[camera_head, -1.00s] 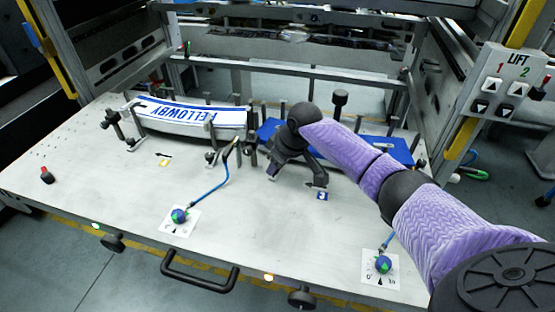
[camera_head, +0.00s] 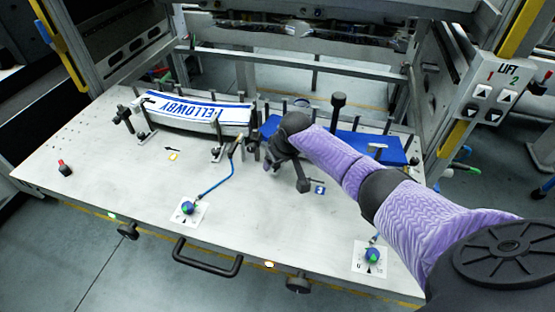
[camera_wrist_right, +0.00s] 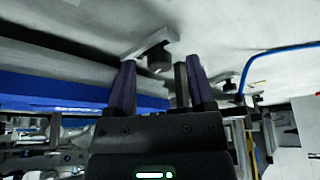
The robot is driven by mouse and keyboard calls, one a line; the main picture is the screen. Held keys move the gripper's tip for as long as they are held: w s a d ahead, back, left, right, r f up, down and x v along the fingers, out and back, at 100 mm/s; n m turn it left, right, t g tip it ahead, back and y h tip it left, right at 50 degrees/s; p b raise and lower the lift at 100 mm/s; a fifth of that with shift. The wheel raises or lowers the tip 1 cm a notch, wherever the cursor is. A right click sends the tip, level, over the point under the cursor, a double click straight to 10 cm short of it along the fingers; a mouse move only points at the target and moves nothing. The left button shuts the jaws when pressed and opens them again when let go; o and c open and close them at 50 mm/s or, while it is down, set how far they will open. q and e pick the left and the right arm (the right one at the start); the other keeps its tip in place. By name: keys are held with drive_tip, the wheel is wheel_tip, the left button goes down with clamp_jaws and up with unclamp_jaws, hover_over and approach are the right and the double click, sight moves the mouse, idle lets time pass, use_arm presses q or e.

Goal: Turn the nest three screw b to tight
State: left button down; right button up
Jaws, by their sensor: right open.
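My right gripper (camera_head: 270,166) is over the table near the left end of a blue label stack (camera_head: 380,149); the wrist hides part of that end. In the right wrist view the gripper (camera_wrist_right: 162,80) is open, with its two purple fingers apart. A dark round screw knob (camera_wrist_right: 158,58) on a pale clamp block (camera_wrist_right: 150,44) shows beyond and between the fingers. I cannot tell whether they touch it, nor which nest or letter it bears. The blue stack (camera_wrist_right: 50,104) runs along the left there. My left gripper is not in view.
A white label stack with blue lettering (camera_head: 185,113) lies between posts at left. A tall black-topped post (camera_head: 338,102) stands behind the blue stack. A blue hose (camera_head: 216,187) runs to a dial (camera_head: 188,207); another dial (camera_head: 372,255) is at right. The table's front middle is clear.

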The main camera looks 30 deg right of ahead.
drive_tip(key=shift+s+r+p, duration=0.1)
drive_tip(key=shift+r+p, duration=0.25)
drive_tip(key=shift+r, duration=0.05)
drive_tip(key=p+v, duration=0.3)
drive_tip(key=v, duration=0.1)
drive_tip(key=shift+r, duration=0.25)
drive_tip(key=p+v, duration=0.2)
drive_tip(key=v, duration=0.2)
drive_tip(key=shift+s+r, duration=0.25)
